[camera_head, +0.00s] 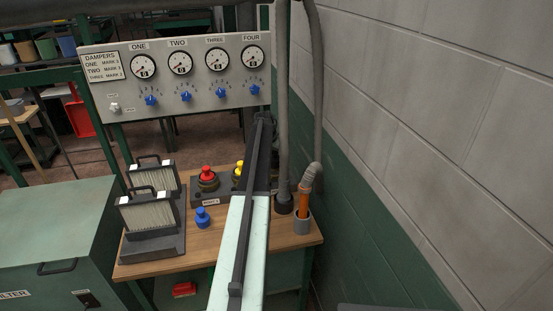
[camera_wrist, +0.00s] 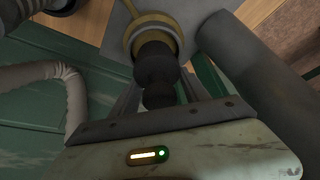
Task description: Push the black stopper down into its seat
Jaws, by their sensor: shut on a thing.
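In the wrist view, the black stopper (camera_wrist: 156,66) is between the fingers of my gripper (camera_wrist: 158,88), which is shut on it. Its far end is at a brass ring seat (camera_wrist: 137,26) on a grey block (camera_wrist: 118,22). The stopper lines up with the ring and seems to enter it; how deep I cannot tell. The dark stopper block (camera_head: 212,202) shows there only in part.
A red stopper (camera_head: 207,173) and a yellow stopper (camera_head: 239,168) stand on the block. A blue stopper (camera_head: 202,217) stands on the wooden table (camera_head: 165,262). Filter panels (camera_head: 150,213) are left.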

